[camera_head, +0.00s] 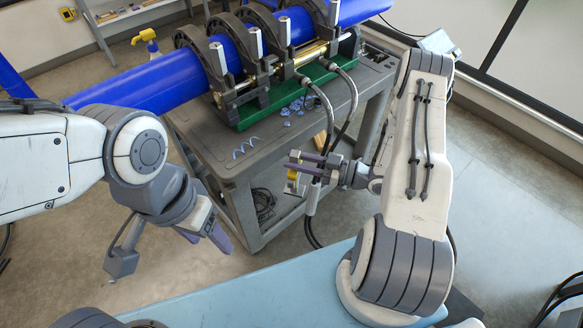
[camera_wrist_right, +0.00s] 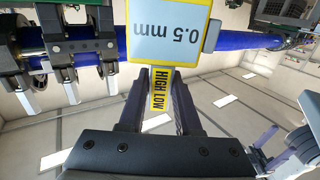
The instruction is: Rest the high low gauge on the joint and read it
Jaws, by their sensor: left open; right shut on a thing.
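The high low gauge (camera_head: 292,180) is yellow and grey. My right gripper (camera_head: 298,163) is shut on it and holds it in the air in front of the cart. In the right wrist view the gauge (camera_wrist_right: 162,100) bears a HIGH LOW label, and its display reads 0.5 mm, upside down in that picture. The blue pipe (camera_head: 140,88) lies in black clamps on the cart, apart from the gauge. The joint itself cannot be made out between the clamps. My left gripper (camera_head: 207,240) is open and empty, low in front of the cart's left side.
The grey cart (camera_head: 195,140) carries the clamp machine with its green tray (camera_head: 265,112). Blue shavings (camera_head: 300,103) lie on the cart top. Two hoses (camera_head: 350,92) loop down its front, close to my right gripper.

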